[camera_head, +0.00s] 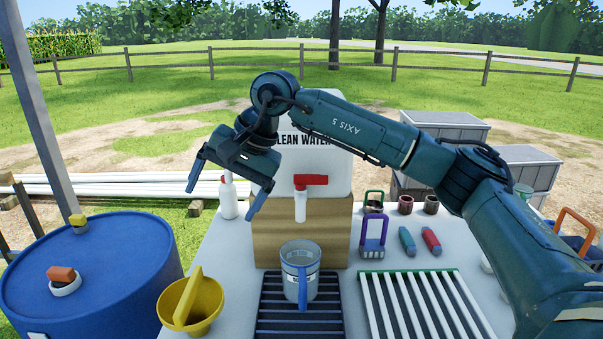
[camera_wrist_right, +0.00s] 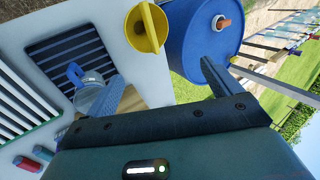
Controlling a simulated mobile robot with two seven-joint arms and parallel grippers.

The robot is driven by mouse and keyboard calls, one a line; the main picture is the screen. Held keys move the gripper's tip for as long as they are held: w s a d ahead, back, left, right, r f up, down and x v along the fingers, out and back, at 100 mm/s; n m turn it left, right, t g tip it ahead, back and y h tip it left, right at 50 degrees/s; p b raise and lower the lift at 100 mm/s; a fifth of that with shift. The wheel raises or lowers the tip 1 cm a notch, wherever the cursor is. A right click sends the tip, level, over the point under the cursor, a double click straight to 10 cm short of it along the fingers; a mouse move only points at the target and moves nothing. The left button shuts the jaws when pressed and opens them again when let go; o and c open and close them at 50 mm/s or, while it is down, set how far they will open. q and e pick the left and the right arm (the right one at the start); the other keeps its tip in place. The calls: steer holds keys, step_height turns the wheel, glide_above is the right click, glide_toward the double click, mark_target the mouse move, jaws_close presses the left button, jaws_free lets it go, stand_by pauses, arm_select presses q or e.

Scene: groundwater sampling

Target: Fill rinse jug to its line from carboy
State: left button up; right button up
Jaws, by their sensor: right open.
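The white carboy (camera_head: 325,170), marked "CLEAN WATER", stands on a wooden block (camera_head: 300,232). Its red tap (camera_head: 311,180) has a white spout (camera_head: 300,206) pointing down. The clear rinse jug (camera_head: 300,262) with a blue handle stands upright on a dark slatted grate (camera_head: 274,308), below the spout. In the right wrist view the jug (camera_wrist_right: 92,92) is partly hidden behind a finger. I cannot make out water or the line. My right gripper (camera_head: 222,202) is open and empty, in the air left of the tap and in front of the carboy. My left gripper is not in view.
A yellow scoop-like vessel (camera_head: 205,310) and a blue drum (camera_head: 90,275) are at the left. A white bottle (camera_head: 228,198) stands left of the block. A white slatted rack (camera_head: 420,305), purple-handled carrier (camera_head: 374,238) and two small bottles (camera_head: 407,240) are at the right.

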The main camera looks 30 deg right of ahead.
steer(key=w+d+r+t+h, duration=0.1)
steer(key=d+r+h, duration=0.45)
steer(key=d, duration=0.55)
steer(key=h, duration=0.2)
glide_toward(311, 175)
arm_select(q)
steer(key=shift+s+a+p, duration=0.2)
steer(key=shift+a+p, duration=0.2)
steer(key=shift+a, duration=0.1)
arm_select(e)
steer(key=shift+y, duration=0.25)
steer(key=x, duration=0.8)
steer(key=shift+w+d+f, duration=0.15)
steer(key=shift+d+f, duration=0.1)
steer(key=shift+d, duration=0.1)
steer(key=c, duration=1)
